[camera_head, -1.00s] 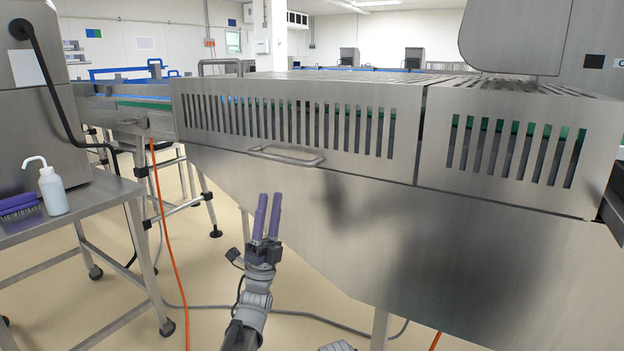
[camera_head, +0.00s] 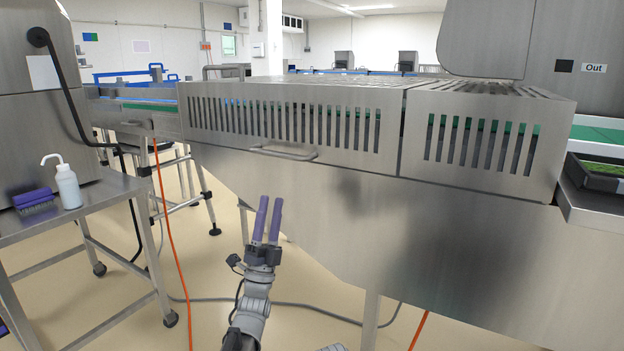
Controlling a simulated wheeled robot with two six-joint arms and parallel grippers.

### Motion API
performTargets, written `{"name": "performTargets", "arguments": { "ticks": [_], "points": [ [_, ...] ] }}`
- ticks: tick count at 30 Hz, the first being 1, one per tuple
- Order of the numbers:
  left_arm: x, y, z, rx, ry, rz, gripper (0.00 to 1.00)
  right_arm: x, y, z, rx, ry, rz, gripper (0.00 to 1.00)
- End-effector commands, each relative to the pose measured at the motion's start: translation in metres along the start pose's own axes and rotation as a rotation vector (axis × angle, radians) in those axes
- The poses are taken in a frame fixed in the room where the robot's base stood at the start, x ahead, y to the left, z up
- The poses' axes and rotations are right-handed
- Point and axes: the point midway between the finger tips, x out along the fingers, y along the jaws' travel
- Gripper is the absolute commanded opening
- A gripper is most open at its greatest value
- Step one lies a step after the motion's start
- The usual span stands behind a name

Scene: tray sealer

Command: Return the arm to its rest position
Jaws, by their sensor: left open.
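My left gripper (camera_head: 267,221) shows at the lower middle of the head view, with two purple fingers pointing up and a little apart. It is open, with nothing between the fingers. It is held in front of the steel side of the tray sealer (camera_head: 400,235), below the sealer's bar handle (camera_head: 284,153), and appears apart from both. My left arm comes up from the bottom edge. My right gripper is not in view; only a small grey piece shows at the bottom edge, and I cannot tell what it is.
A steel side table (camera_head: 100,197) on the left holds a white bottle (camera_head: 67,187) and a purple brush (camera_head: 34,200). Orange and grey cables cross the floor. A dark tray (camera_head: 598,177) with green contents sits at the right, near the "Out" sign (camera_head: 594,68).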

Motion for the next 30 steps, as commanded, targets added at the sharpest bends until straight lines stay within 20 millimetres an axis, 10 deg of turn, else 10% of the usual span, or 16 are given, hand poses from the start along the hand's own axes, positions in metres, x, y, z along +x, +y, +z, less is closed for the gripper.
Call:
{"name": "performTargets", "arguments": {
  "ticks": [16, 24, 30],
  "points": [
    [-0.025, 0.096, 0.012, -0.296, -0.39, 0.557, 0.5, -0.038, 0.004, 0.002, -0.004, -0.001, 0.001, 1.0],
    [-0.12, 0.141, -0.003, -0.49, -0.846, 1.0, 0.5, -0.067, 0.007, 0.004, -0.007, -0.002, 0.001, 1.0],
    [-0.209, 0.128, -0.032, -0.546, -1.241, 1.28, 0.5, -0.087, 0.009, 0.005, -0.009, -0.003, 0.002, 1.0]
  ]
}}
